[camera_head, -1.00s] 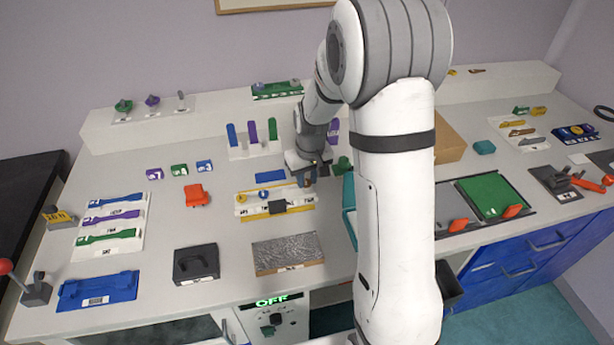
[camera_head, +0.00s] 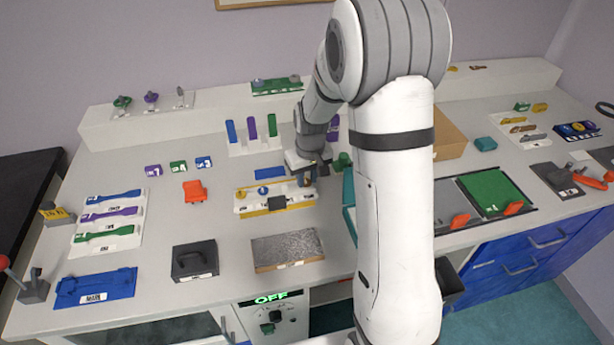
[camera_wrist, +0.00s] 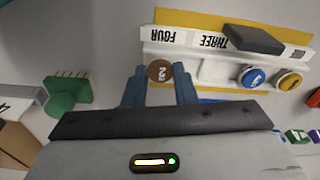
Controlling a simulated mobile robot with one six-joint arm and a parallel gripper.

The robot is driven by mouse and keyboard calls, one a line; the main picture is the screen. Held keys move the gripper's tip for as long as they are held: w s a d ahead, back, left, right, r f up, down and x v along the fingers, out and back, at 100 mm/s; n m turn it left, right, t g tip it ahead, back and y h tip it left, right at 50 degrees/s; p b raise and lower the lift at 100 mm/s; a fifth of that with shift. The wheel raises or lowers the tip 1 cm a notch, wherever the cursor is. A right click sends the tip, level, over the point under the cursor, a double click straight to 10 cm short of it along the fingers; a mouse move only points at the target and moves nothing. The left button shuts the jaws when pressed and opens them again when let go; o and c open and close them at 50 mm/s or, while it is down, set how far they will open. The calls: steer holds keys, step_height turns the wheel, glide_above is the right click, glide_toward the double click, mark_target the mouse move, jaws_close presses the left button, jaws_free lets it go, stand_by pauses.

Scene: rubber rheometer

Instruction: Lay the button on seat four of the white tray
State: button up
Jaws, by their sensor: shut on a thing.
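The white tray (camera_wrist: 222,72) lies on the bench with labels FOUR and THREE facing the wrist view; it also shows in the head view (camera_head: 248,205). My gripper (camera_wrist: 160,84) is shut on a round brown button (camera_wrist: 160,71) with a pale marking. In the wrist view the button is beside the tray's FOUR end, just below that label. In the head view my gripper (camera_head: 305,180) is at the tray's right end. The fingers and button hide seat four, and I cannot tell whether the button touches the tray. A blue button (camera_wrist: 253,77) and a yellow button (camera_wrist: 289,81) sit on other seats.
A green piece (camera_wrist: 68,93) stands left of the gripper in the wrist view. Behind the tray stands a rack with upright coloured strips (camera_head: 252,129).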

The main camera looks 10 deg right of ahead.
steer(key=shift+f, duration=0.15)
steer(key=o, duration=1)
steer(key=shift+o, duration=0.2)
step_height(320, 180, up, 8)
steer(key=shift+s, duration=0.45)
steer(key=shift+f, duration=0.1)
steer(key=s+r+m, duration=0.1)
steer(key=s+r, duration=0.3)
steer(key=s, duration=0.7)
steer(key=s+r+m+t, duration=0.1)
steer(key=s+r, duration=0.3)
steer(key=s, duration=0.8)
steer(key=shift+s+d, duration=0.2)
